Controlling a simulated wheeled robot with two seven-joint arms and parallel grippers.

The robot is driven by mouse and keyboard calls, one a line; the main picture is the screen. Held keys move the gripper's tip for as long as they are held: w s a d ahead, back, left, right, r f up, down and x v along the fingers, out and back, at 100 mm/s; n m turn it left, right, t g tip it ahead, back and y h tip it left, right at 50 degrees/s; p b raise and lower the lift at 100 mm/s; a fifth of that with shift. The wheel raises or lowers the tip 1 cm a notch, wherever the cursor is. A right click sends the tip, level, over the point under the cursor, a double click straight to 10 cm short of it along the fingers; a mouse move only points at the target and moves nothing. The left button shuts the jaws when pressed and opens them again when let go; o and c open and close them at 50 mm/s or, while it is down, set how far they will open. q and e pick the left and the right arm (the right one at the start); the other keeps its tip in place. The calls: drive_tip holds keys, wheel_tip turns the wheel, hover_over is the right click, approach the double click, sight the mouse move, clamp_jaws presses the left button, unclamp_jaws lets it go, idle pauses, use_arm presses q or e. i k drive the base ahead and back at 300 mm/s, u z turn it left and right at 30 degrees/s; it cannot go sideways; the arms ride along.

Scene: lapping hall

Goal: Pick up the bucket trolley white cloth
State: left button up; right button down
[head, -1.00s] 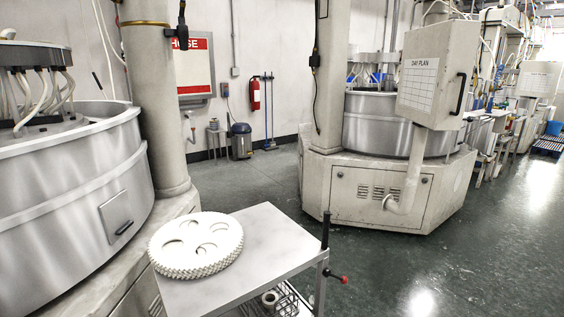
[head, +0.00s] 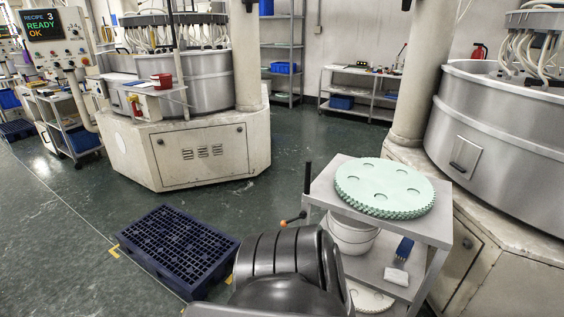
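A grey metal trolley (head: 322,192) stands at lower right of centre in the head view. A white bucket (head: 352,236) sits on its middle shelf, partly hidden under the top. Neither of my grippers is in view.
Pale green toothed discs (head: 385,188) are stacked on the trolley top. A dark blue pallet (head: 177,250) lies on the floor to the left. A lapping machine (head: 205,150) stands behind, another (head: 500,150) at right. Green floor (head: 150,205) is open between pallet and machine.

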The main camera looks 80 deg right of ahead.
sight(395, 276)
drive_tip(key=z, duration=5.85)
drive_tip(key=i, duration=1.65)
drive_tip(key=u, duration=2)
